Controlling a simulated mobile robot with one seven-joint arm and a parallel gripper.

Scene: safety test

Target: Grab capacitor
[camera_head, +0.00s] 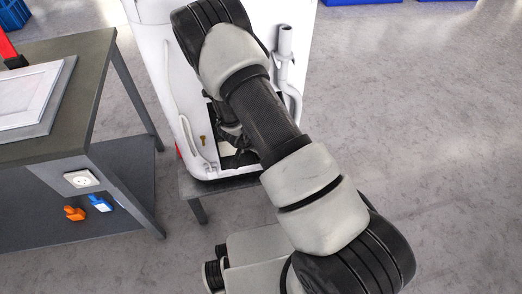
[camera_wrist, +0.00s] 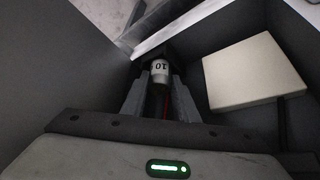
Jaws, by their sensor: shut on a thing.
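The capacitor (camera_wrist: 160,76) is a small light cylinder with a dark top and the marking "10", seen upside down in the wrist view. My gripper (camera_wrist: 160,84) is shut on it, one finger on each side. A thin red line, perhaps a wire, shows between the fingers below the capacitor. In the head view my arm reaches over the open white appliance (camera_head: 177,92). My gripper and the capacitor are hard to make out there among dark parts.
Dark walls surround my gripper in the wrist view, with a pale flat block (camera_wrist: 252,72) to the right. In the head view the appliance rests on a low grey stand (camera_head: 222,182). A dark table (camera_head: 85,65) with a socket (camera_head: 82,180) stands left. Floor at right is clear.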

